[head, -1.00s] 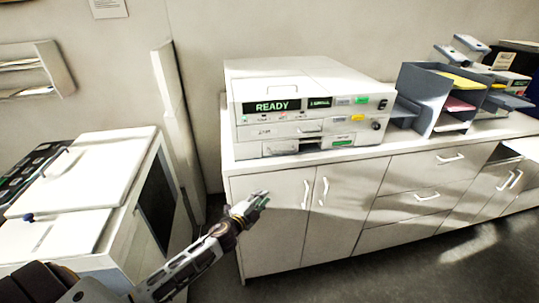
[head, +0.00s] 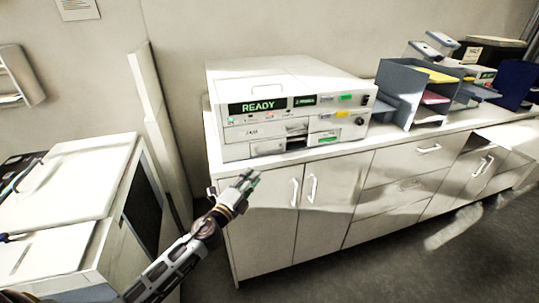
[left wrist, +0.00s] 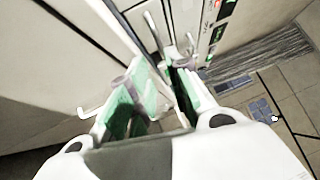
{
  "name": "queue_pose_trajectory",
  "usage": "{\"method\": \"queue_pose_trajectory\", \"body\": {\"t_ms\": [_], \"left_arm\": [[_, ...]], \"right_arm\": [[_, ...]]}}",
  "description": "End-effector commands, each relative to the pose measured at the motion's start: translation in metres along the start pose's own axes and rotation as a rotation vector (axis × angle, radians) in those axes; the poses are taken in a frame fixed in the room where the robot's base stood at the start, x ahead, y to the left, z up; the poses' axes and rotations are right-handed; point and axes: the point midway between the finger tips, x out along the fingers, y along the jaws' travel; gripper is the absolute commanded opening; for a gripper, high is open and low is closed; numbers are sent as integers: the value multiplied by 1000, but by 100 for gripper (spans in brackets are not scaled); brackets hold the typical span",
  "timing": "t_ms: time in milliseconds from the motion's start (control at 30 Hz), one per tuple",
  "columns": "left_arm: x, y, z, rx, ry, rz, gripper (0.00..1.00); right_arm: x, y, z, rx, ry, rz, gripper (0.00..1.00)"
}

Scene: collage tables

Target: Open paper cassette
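The white printer (head: 285,82) stands on the counter, its display reading READY. Low on its front is the paper cassette (head: 265,149), a drawer front beside a dark slot with a green label; it looks closed. My left gripper (head: 246,181) is in front of the cabinet, below the counter edge and apart from the printer. In the left wrist view its green-padded fingers (left wrist: 160,90) are parted with nothing between them. Part of the printer's front (left wrist: 217,22) shows tilted beyond them. My right gripper is not in view.
The white cabinet (head: 262,225) under the counter has protruding handles. A grey paper organizer (head: 398,90) stands right of the printer. A white machine (head: 70,190) is at the left, near my left arm. The floor at the lower right is clear.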

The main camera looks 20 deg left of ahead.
Motion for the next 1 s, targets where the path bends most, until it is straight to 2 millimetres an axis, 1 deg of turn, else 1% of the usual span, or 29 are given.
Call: {"method": "queue_pose_trajectory", "body": {"t_ms": [167,367,667,1000], "left_arm": [[1,0,0,-1,0,0,19],[7,-1,0,-2,-1,0,19],[26,-1,0,-1,-1,0,19],[50,-1,0,-1,-1,-1,19]], "right_arm": [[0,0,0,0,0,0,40],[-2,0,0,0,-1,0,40],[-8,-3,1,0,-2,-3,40],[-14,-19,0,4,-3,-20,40]]}}
